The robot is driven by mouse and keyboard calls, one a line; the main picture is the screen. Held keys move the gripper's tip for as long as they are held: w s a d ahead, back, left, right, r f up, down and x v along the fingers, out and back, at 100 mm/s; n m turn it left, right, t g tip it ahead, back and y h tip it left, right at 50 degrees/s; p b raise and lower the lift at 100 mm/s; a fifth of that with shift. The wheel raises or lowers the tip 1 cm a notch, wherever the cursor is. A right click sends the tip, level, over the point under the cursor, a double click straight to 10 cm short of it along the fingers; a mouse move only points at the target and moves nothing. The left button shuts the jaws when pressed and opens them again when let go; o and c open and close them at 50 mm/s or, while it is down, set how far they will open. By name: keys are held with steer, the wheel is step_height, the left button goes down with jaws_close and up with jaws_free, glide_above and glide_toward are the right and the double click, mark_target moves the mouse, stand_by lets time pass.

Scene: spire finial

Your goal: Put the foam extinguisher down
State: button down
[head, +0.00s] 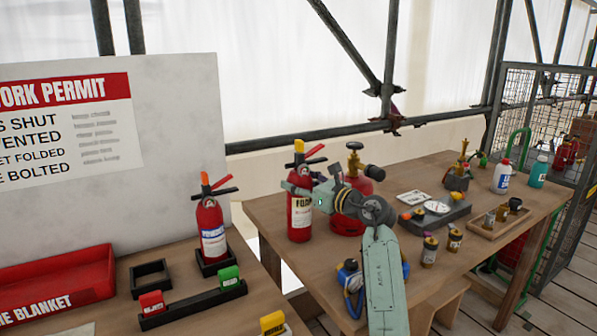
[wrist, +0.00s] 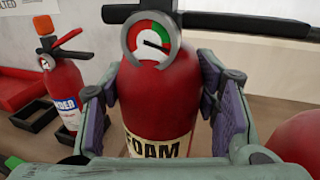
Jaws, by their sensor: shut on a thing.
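The foam extinguisher (head: 300,218) is a red cylinder with a FOAM label, a yellow top and a black-and-red handle. It is upright in the head view, in front of the left part of the right-hand table. I cannot tell whether its base touches the table. My gripper (head: 302,190) is shut on its upper body. In the wrist view the extinguisher (wrist: 160,105) stands between my two finger pads (wrist: 160,100), its round gauge facing me. An empty square black frame (head: 151,278) lies on the left table, beside the powder extinguisher (head: 211,225), which stands in a similar black base.
A large red cylinder (head: 350,215) with a brass valve stands right beside the foam extinguisher. A black rack (head: 193,303) with coloured blocks and a red fire blanket tray (head: 60,285) occupy the left table (head: 110,325). A gap separates the tables. Bottles and canisters crowd the right table (head: 275,225).

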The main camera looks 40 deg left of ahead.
steer(key=shift+d, duration=0.1)
stand_by(0.3)
steer(key=c, duration=0.6)
jaws_free()
steer(key=shift+f, duration=0.15)
